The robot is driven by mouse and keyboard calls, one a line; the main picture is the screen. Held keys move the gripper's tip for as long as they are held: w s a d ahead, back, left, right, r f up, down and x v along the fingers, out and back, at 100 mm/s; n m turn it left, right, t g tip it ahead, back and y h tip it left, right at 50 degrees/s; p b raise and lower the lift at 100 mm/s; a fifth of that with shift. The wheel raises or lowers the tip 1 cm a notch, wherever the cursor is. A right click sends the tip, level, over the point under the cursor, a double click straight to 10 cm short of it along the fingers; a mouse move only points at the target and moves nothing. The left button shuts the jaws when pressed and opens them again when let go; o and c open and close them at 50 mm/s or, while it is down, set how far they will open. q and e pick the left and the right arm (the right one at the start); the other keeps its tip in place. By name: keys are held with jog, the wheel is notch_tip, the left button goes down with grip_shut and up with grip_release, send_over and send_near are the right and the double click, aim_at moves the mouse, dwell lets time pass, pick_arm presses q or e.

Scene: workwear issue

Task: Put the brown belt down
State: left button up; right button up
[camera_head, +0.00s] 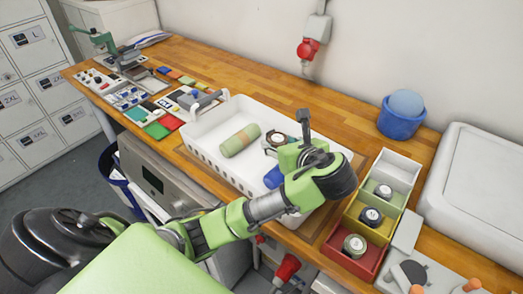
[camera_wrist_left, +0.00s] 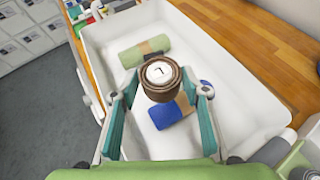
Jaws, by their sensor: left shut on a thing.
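The brown belt (camera_wrist_left: 162,80) is a coil with a white round label marked "L" or similar, too small to read surely. My left gripper (camera_wrist_left: 160,92) is shut on it, with a finger at each side. The belt also shows partly in the head view (camera_head: 273,141), beside the gripper (camera_head: 283,147). It is held over the white tray (camera_head: 205,128); its height above the tray floor is hard to tell. A green roll (camera_head: 240,140) and a blue roll (camera_wrist_left: 172,113) lie in the tray. My right gripper is not in view.
Right of the tray stands a box with white, green, yellow (camera_head: 350,228) and red compartments; several labelled coils sit in it. Coloured swatches and tools fill the bench's left end.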

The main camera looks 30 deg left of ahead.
pick_arm(q)
jog(key=x, duration=0.4)
jog(key=f+p+x, duration=0.1)
jog(key=x, duration=0.3)
jog(key=s+p+x, duration=0.1)
jog(key=x, duration=0.3)
jog(key=shift+w+f, duration=0.15)
jog(key=shift+f, duration=0.35)
notch_tip(320, 180, down, 3)
jog(key=shift+w+a+f+p, duration=0.1)
jog(key=shift+w+a+p, duration=0.1)
jog(key=shift+p, duration=0.25)
jog(key=shift+f, duration=0.2)
jog(key=shift+d, duration=0.1)
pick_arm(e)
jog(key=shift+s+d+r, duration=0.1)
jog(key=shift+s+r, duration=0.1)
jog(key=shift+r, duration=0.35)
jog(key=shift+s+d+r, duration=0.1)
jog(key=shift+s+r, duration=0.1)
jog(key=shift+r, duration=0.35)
pick_arm(q)
jog(key=shift+f, duration=0.6)
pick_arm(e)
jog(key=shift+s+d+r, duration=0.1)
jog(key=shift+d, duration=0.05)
